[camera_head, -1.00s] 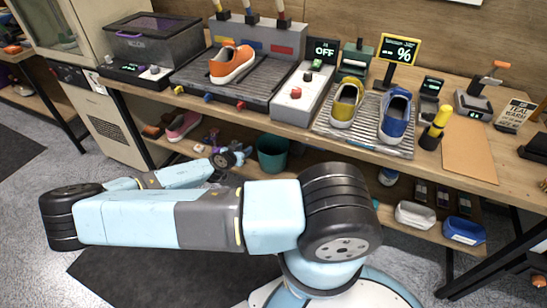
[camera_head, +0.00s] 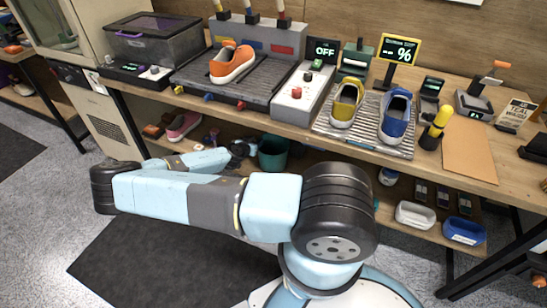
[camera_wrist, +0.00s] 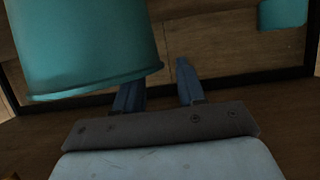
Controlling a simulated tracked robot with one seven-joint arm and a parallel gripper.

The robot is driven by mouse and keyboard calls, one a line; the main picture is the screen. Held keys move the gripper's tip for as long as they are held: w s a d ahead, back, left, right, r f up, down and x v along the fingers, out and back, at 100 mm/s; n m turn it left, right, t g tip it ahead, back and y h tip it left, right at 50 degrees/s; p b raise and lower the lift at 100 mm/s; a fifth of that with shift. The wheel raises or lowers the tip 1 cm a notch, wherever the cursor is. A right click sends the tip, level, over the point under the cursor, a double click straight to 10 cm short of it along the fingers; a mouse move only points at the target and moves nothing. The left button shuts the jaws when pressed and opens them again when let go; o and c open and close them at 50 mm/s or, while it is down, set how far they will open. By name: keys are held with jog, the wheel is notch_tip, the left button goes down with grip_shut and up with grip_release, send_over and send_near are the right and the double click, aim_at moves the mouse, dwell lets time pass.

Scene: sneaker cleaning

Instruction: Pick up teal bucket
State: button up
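The teal bucket (camera_head: 273,153) stands on the lower shelf under the workbench. In the wrist view the bucket (camera_wrist: 85,45) is large at the upper left, and its lower edge hides part of the left finger. My gripper (camera_head: 244,148) is at the shelf, close to the left side of the bucket. In the wrist view my gripper (camera_wrist: 158,85) has its two blue fingers apart, with nothing visible between them. I cannot tell whether the left finger touches the bucket.
A pink shoe (camera_head: 183,125) sits left on the shelf. A white tray (camera_head: 415,215) and a blue tray (camera_head: 463,231) are to the right. The bench top (camera_head: 300,130) overhangs the shelf. A smaller teal thing (camera_wrist: 282,13) shows in the wrist view's upper right.

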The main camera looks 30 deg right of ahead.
jog(key=shift+x, duration=1.25)
jog(key=shift+c, duration=0.2)
grip_shut()
